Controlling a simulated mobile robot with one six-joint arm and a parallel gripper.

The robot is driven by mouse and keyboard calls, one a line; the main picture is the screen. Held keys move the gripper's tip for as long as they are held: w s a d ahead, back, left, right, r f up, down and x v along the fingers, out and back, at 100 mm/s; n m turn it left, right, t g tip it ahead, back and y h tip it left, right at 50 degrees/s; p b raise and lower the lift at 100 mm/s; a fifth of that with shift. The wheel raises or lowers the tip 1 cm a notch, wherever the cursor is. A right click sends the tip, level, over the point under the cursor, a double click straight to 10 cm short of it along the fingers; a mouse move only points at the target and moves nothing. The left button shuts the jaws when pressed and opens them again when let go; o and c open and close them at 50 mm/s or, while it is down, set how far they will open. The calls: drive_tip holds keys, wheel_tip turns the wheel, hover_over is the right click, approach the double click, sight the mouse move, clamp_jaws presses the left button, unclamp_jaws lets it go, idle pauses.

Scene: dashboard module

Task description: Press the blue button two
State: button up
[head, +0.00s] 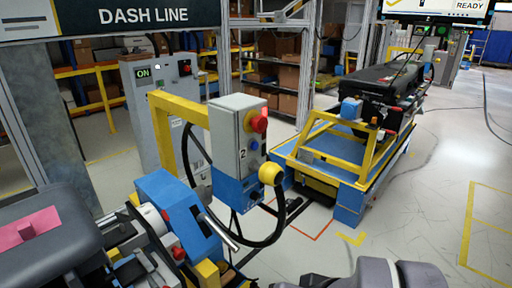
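A smaller, darker round spot lies lower on the same face, too small to make out. My gripper does not show; rounded grey parts at the bottom edge seem to be my own arm.
A blue and yellow cart (345,160) carries a black module behind right. A dashboard with a pink piece (27,229) fills the lower left. Open floor lies to the right.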

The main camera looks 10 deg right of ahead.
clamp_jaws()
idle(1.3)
